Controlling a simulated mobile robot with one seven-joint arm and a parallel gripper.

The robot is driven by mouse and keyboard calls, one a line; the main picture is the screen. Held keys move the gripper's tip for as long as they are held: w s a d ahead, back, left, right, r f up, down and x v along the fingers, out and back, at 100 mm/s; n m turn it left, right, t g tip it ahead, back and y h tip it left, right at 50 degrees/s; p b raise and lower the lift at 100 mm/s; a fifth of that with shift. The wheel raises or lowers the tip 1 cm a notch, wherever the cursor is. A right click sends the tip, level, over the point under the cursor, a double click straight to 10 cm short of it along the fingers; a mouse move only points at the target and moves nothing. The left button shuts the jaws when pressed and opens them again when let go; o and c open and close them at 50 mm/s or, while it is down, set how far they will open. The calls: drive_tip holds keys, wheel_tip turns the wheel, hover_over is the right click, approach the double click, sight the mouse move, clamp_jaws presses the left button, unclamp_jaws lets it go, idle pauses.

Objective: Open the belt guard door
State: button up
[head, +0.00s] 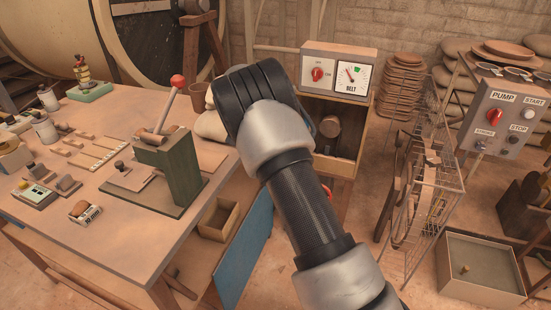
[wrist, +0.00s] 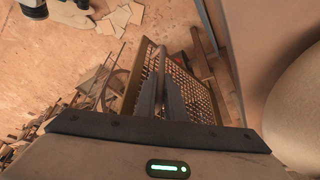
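In the wrist view a perforated mesh panel (wrist: 192,92) with a yellowish frame stands below my gripper; it looks like the belt guard door, but I cannot see a handle or hinge clearly. The two dark fingers of my gripper (wrist: 162,84) point down in front of the mesh, close together. Whether they touch the mesh, or a gap is left between them, I cannot tell. In the head view my bent arm covers the middle and my gripper is hidden. The panel marked BELT (head: 338,72) tops an open-fronted brown cabinet (head: 348,170) beside the arm.
A workbench (head: 110,225) with a red-knobbed lever press (head: 170,150) and small parts stands left. A wire rack (head: 430,190), a grey tray (head: 482,268) and the PUMP panel (head: 505,118) stand right. A large pale rounded body (wrist: 298,110) is close at right in the wrist view.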

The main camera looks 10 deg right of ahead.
drive_tip(key=o, duration=0.4)
drive_tip(key=shift+w+d, duration=0.1)
drive_tip(key=shift+w, duration=0.05)
drive_tip(key=shift+o, duration=0.2)
drive_tip(key=shift+r, duration=0.1)
drive_tip(key=p+v, duration=0.3)
drive_tip(key=v, duration=1.4)
drive_tip(key=shift+p, duration=0.4)
drive_tip(key=shift+r, duration=0.15)
